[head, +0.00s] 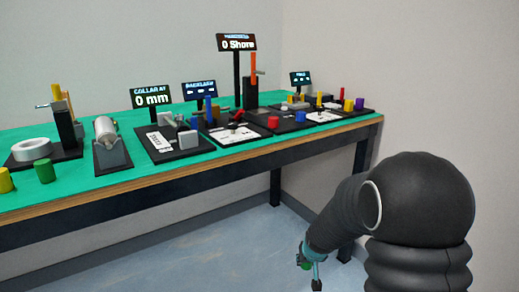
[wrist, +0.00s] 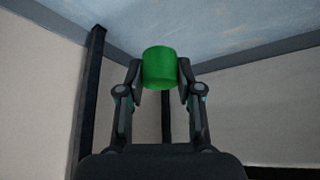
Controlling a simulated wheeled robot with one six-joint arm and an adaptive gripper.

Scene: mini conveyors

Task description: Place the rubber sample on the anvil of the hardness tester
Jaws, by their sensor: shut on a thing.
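My gripper (wrist: 161,75) is shut on a green cylinder (wrist: 160,67), with one finger on each side of it. In the head view my gripper (head: 312,272) is low at the right, below and in front of the table, partly hidden by my arm. The pictures do not label the green cylinder as the rubber sample. The hardness tester (head: 237,82) stands towards the back of the table, with a tall black post, an orange upright part and a display reading "0 Shore". Its anvil is too small to make out.
The green-topped table (head: 95,187) carries a row of other devices. A white ring (head: 32,149) and another green cylinder (head: 44,171) are at its left. A wall is close on the right.

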